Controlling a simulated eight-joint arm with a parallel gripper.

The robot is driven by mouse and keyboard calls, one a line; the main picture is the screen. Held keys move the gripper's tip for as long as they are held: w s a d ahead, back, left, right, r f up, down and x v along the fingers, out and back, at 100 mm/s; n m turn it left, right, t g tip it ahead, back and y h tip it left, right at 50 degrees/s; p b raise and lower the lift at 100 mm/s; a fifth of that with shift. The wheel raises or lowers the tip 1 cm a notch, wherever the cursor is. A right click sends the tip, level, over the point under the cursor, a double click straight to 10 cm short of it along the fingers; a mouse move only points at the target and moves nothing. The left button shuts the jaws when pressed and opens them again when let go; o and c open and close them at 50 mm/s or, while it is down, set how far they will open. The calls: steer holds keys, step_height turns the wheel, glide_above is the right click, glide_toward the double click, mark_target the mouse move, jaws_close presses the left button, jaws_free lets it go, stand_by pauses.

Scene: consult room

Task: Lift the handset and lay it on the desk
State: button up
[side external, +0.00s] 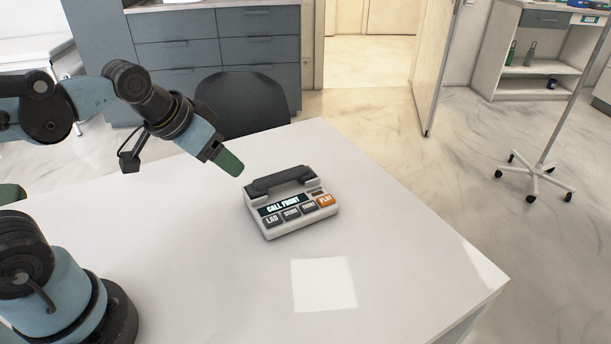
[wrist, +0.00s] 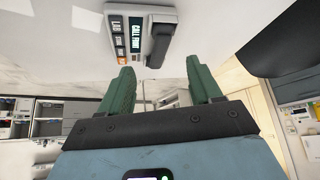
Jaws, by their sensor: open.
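The dark grey handset (side external: 280,180) rests on the back of a white desk phone (side external: 297,222) with a "CALL FRONT" display and several keys, one of them orange. The phone stands on the white desk (side external: 200,265). My gripper (side external: 238,172) is above the desk, up and to the left of the handset, and apart from it. In the wrist view, the green fingers of my gripper (wrist: 163,78) are spread with nothing between them. The handset also shows there (wrist: 160,40), beyond the fingertips, seated on the phone (wrist: 123,38).
A dark chair (side external: 240,103) stands at the desk's far edge. Grey drawers (side external: 215,40) are behind it. A wheeled stand (side external: 540,170) is on the floor at the right, away from the desk. The desk around the phone is clear.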

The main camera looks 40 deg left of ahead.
steer(key=w+m+g+h, duration=0.1)
steer(key=w+m+g, duration=0.2)
steer(key=w, duration=0.6)
steer(key=m, duration=0.1)
glide_above(281, 174)
steer(key=s, duration=0.1)
steer(key=f, duration=0.5)
steer(key=shift+a+f, duration=0.25)
steer(key=shift+a, duration=0.05)
steer(key=shift+s+x, duration=0.2)
steer(key=shift+x, duration=1.35)
steer(key=shift+s+x, duration=0.2)
steer(key=shift+x, duration=1.35)
steer(key=shift+f, duration=0.1)
steer(key=shift+c, duration=0.3)
steer(key=c, duration=1)
steer(key=shift+c, duration=0.3)
